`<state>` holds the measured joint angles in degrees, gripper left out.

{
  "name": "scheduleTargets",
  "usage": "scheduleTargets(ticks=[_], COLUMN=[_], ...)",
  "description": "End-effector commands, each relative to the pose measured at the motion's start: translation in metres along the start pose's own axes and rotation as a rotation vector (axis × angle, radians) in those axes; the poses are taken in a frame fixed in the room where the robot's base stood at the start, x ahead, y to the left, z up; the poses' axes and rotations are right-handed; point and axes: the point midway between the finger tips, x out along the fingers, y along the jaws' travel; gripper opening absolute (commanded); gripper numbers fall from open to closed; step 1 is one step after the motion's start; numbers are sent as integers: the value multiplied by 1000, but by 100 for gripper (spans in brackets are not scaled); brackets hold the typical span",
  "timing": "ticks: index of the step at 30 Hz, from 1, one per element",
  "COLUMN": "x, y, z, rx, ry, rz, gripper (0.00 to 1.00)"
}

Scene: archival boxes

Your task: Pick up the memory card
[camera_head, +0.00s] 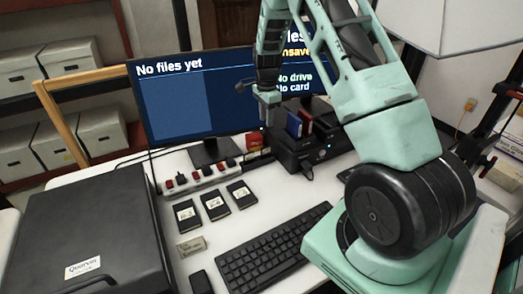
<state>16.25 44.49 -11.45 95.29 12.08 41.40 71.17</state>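I cannot tell for certain which item is the memory card. Three flat black pieces with white labels, the left one (187,214), the middle one (215,205) and the right one (240,194), lie in a row on the white desk (225,262). A small red item (253,141) stands near the monitor's base. A blue piece (293,125) and a red piece (305,120) stand upright at a black device (300,150). My gripper (268,118) points down in front of the monitor, above and left of that device. Its fingers are too small and dark to read.
A monitor (180,100) reads "No files yet", "No drive", "No card". A power strip (198,178) lies before it. A keyboard (275,245), mouse (201,283) and small label block (191,246) are in front. A large black case (95,225) fills the left.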

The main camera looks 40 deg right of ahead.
Motion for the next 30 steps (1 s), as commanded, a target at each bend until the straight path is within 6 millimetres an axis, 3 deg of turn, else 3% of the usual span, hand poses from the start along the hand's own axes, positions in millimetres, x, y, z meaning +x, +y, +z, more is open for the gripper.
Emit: scheduleTargets(ticks=[12,23,30], x=[83,111,142], y=[1,-2,-7], z=[1,-1,-5], rx=[-3,-3,-4], ry=[-2,-1,-1], rz=[3,2,3], gripper=[33,33,33])
